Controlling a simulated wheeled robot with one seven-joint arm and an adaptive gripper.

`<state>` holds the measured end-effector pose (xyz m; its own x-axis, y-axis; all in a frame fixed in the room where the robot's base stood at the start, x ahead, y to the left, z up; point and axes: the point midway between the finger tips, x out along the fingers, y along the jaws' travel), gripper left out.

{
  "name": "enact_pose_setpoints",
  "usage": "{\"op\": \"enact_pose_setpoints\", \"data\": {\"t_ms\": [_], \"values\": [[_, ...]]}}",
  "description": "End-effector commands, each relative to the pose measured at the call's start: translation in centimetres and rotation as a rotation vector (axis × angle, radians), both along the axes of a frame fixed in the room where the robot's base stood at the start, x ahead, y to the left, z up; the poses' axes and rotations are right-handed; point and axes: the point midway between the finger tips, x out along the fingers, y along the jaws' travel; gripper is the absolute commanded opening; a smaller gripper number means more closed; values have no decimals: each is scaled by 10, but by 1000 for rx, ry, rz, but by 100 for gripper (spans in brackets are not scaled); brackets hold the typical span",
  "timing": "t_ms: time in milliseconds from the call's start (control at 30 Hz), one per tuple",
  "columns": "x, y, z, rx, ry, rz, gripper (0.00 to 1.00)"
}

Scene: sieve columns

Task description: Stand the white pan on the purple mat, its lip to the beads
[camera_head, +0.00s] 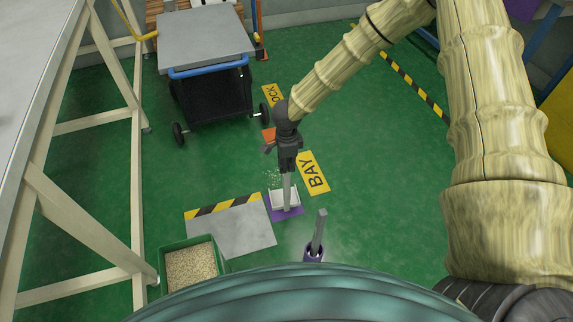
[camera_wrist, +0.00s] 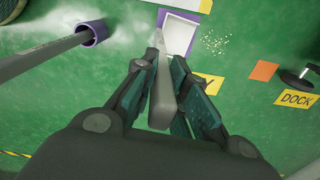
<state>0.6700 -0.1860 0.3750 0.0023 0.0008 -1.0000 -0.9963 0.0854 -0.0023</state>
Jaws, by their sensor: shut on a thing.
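The white pan (camera_head: 293,197) is at the purple mat (camera_head: 290,213); the mat's purple edges show around it. The wrist view also shows the pan (camera_wrist: 182,33) over the mat (camera_wrist: 176,49). I cannot tell whether its base touches the mat. Its grey handle (camera_head: 287,190) stands about upright. My gripper (camera_head: 288,171) is shut on this handle, seen between the fingers in the wrist view (camera_wrist: 162,68). The pale beads (camera_head: 273,178) lie scattered on the green floor, just beyond the mat. The pan's side away from the handle seems to face the beads (camera_wrist: 215,42).
A second grey handle stands in a purple holder (camera_head: 313,254) right of the mat. A grey plate (camera_head: 238,234) with a striped edge and a green bin (camera_head: 166,262) of pellets lie left. A cart (camera_head: 207,40) stands behind. The floor to the right is clear.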

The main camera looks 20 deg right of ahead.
Motion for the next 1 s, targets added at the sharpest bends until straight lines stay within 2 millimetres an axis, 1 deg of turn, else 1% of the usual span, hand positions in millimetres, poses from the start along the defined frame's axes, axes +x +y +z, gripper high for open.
{"op": "enact_pose_setpoints", "data": {"t_ms": [33,300,367,600,733,1000], "values": [[1,0,-7,0,-1,1,0],[0,0,-24,1,-1,0,0],[0,0,-26,0,0,0,0],[1,0,-43,0,0,-1,0],[0,0,-48,0,0,-1,0],[1,0,-49,0,-1,0,0]]}}
